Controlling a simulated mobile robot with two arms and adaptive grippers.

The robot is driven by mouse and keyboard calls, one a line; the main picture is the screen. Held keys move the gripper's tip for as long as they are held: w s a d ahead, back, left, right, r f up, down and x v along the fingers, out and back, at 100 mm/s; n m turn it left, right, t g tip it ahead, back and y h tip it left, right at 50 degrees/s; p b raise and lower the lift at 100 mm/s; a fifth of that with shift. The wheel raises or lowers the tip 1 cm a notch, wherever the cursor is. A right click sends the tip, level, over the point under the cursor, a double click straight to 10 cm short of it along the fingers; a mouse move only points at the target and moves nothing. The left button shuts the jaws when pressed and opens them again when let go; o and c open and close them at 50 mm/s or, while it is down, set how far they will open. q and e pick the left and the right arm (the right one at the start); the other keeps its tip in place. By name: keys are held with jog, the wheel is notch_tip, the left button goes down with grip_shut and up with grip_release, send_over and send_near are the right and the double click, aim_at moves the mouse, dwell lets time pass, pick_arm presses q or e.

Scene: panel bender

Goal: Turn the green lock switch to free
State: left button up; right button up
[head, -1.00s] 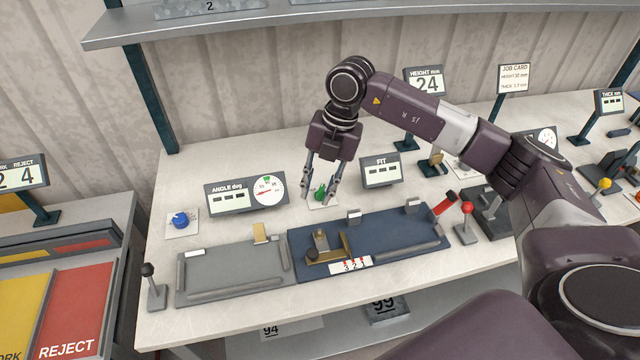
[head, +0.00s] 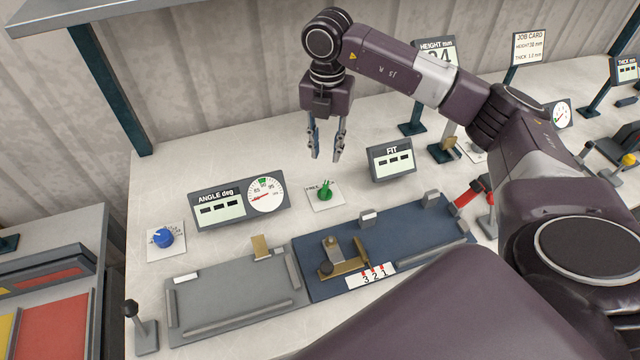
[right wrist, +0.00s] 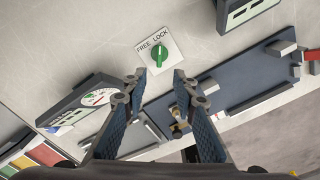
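The green lock switch (head: 325,190) is a small knob on a white plate on the bench, between the angle display and the fit display. In the right wrist view the green knob (right wrist: 159,54) sits below the words FREE and LOCK. Its handle stands roughly up and down in that picture; which word it points to I cannot tell for sure. My right gripper (head: 325,158) is above and behind the switch, pointing down, apart from it. Its fingers are spread and empty, also in the right wrist view (right wrist: 157,78). My left gripper is not in view.
The angle display (head: 215,207) and blue knob (head: 163,238) stand left of the switch, the fit display (head: 392,160) right. The blue fixture plate (head: 410,235) and grey plate (head: 225,290) lie in front. Bare bench surrounds the switch.

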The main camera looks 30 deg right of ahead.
jog(key=b, duration=0.4)
send_over(325, 186)
notch_tip(325, 186, down, 4)
jog(key=shift+f, duration=0.2)
jog(key=shift+f+p, duration=0.45)
jog(key=shift+f, duration=0.05)
notch_tip(325, 186, down, 6)
jog(key=shift+f+p, duration=0.25)
jog(key=shift+p, duration=0.75)
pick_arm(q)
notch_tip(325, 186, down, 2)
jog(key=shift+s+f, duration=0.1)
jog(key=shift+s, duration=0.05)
pick_arm(e)
jog(key=shift+f, duration=0.15)
jog(key=shift+c, duration=0.4)
grip_shut()
